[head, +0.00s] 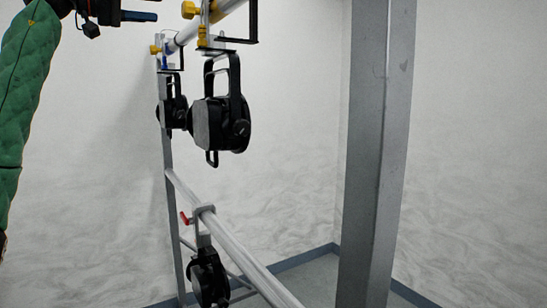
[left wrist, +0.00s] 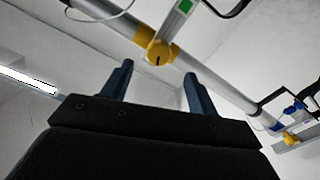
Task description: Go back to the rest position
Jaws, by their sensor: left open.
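My left gripper (head: 138,16) is at the top left of the head view, on the green-sleeved arm. Its blue fingers are apart and empty in the left wrist view (left wrist: 158,88). Two black par cans hang from the upper pipe (head: 215,14): a nearer one (head: 221,122) and a farther one (head: 172,103). A third par can (head: 208,276) hangs from the lower pipe (head: 235,245) by a clamp with a red handle. The gripper is left of the upper pipe, apart from the cans. A yellow clamp knob (left wrist: 158,51) shows beyond the fingers. My right gripper is not in view.
A grey metal post (head: 372,150) stands at the right, and a thinner post (head: 173,210) stands at the far end of the pipes. White walls with a blue-grey skirting (head: 304,256) enclose the place. The space left of the pipes looks clear.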

